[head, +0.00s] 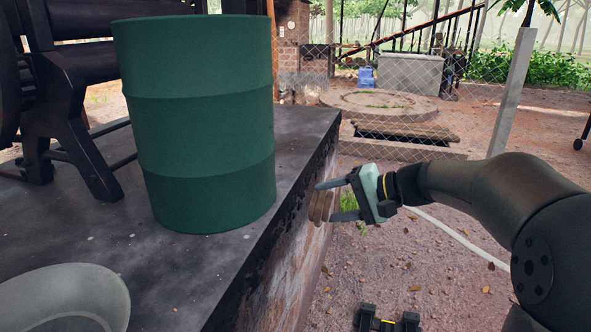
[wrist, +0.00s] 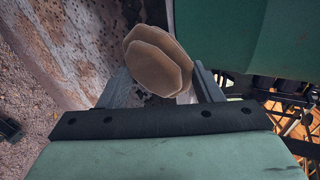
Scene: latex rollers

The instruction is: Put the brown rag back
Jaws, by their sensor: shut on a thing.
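The brown rag (head: 321,206) hangs between the fingers of my gripper (head: 331,201) in the head view, beside the edge of the dark platform. In the wrist view the rag (wrist: 157,62) shows as a rounded, layered brown piece between the two fingertips (wrist: 160,82). My gripper is shut on it. The fingers point left toward the platform side, to the right of the green barrel. Part of the rag is hidden behind the fingers.
The green barrel (head: 200,120) stands on the dark platform (head: 235,240), close to its right edge. A grey basin (head: 62,300) sits at the front left. Dark roller machinery (head: 65,105) stands at the back left. Open dirt ground lies to the right.

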